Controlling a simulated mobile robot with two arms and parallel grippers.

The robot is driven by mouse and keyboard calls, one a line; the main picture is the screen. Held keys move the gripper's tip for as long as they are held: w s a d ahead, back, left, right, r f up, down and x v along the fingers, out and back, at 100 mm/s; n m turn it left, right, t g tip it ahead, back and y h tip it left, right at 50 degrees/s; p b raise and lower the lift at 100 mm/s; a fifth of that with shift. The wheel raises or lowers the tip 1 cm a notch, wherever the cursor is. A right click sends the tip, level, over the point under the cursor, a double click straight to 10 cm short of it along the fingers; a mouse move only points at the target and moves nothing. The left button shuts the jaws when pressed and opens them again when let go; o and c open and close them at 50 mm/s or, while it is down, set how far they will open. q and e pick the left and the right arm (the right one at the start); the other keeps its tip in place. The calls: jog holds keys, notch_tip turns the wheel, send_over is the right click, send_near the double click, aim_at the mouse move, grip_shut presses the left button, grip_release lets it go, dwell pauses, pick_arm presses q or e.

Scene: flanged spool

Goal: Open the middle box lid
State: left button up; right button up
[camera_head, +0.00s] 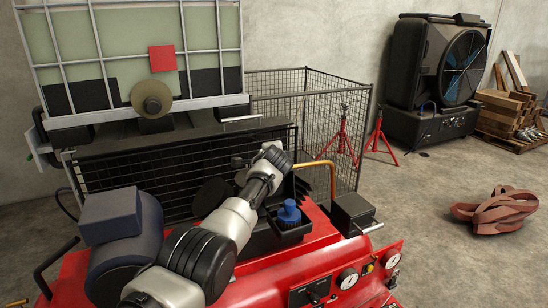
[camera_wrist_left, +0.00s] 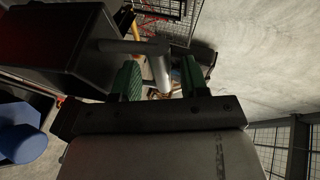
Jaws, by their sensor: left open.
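In the left wrist view, my left gripper (camera_wrist_left: 162,80) is open, with green-padded fingers on either side of a metal T-shaped handle (camera_wrist_left: 160,66). The handle's rod runs from the side of a dark box (camera_wrist_left: 65,40) at upper left. I cannot tell whether either finger touches it. In the head view, a dark closed box (camera_head: 353,211) with a metal lever (camera_head: 369,229) sits on the red machine (camera_head: 320,262). I cannot tell if this is the same box. My left arm crosses the machine, and its fingertips cannot be made out there. My right gripper is not seen.
A blue cap (camera_head: 289,212) stands in a dark tray left of the box; it also shows in the wrist view (camera_wrist_left: 20,135). An orange pipe (camera_head: 320,164) arches behind. A wire cage (camera_head: 335,110) stands farther back. Brown straps (camera_head: 498,209) lie on open floor at right.

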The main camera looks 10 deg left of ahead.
pick_arm(q)
jog(key=shift+s+d+r, duration=0.1)
jog(key=shift+s+d+r, duration=0.15)
jog(key=shift+s, duration=0.2)
jog(key=shift+p+v, duration=0.35)
jog(key=shift+v, duration=0.6)
jog(key=a+b+v, duration=0.1)
jog(key=b+v, duration=0.1)
jog(key=v, duration=0.5)
jog(key=shift+s+d+b, duration=0.35)
jog(key=shift+s+d, duration=0.1)
